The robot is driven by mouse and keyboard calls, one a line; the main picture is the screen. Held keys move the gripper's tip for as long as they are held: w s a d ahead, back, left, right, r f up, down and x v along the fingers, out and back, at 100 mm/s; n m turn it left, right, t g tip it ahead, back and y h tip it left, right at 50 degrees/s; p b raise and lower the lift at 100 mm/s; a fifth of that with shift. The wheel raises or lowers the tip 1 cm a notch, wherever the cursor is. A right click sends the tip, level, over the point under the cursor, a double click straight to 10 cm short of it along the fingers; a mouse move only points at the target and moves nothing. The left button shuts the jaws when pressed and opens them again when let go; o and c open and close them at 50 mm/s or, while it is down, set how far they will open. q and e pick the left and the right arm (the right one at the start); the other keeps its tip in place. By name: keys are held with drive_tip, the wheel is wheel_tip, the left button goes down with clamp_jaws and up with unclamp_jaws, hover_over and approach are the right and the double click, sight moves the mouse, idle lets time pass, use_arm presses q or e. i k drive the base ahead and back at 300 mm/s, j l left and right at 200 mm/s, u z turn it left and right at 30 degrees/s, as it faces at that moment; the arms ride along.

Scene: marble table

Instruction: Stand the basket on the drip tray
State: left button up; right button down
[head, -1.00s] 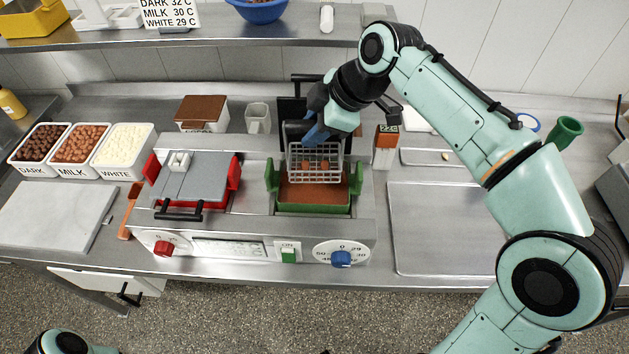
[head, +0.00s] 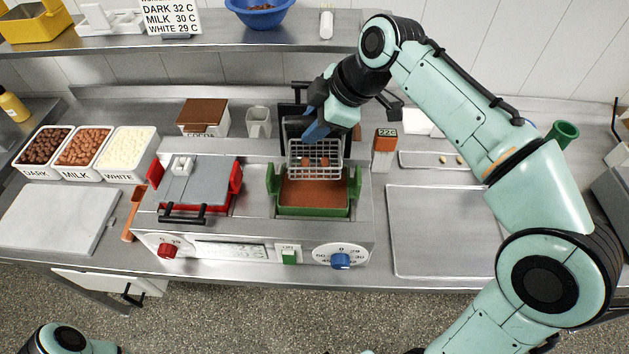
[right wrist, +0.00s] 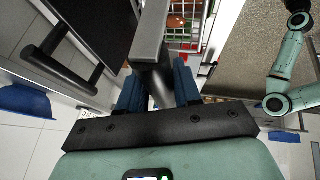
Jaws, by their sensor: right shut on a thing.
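The wire basket (head: 315,157) holds brown pieces and hangs over the back part of the green tank (head: 313,211) of brown chocolate. My right gripper (head: 315,130) is shut on the basket's grey handle. In the right wrist view the blue fingers (right wrist: 158,85) close on the handle (right wrist: 150,35), and part of the basket (right wrist: 185,22) shows beyond. A large flat metal tray (head: 440,235) lies empty at right; a narrow tray (head: 425,160) with small pale pieces lies behind it. Which is the drip tray I cannot tell. My left gripper is out of view.
A black lid (head: 292,104) stands open behind the green tank. A lidded red tank (head: 200,183) is to the left. A small box reading 22 (head: 385,152) stands between the green tank and the trays. A green cup (head: 563,134) is at far right.

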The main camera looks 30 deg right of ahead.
sight(446, 227)
drive_tip(key=k+l, duration=0.15)
drive_tip(key=l, duration=0.2)
drive_tip(key=k+l, duration=0.15)
drive_tip(key=l, duration=0.25)
drive_tip(key=k+l, duration=0.2)
drive_tip(key=l, duration=0.15)
drive_tip(key=k+l, duration=0.15)
drive_tip(key=l, duration=0.25)
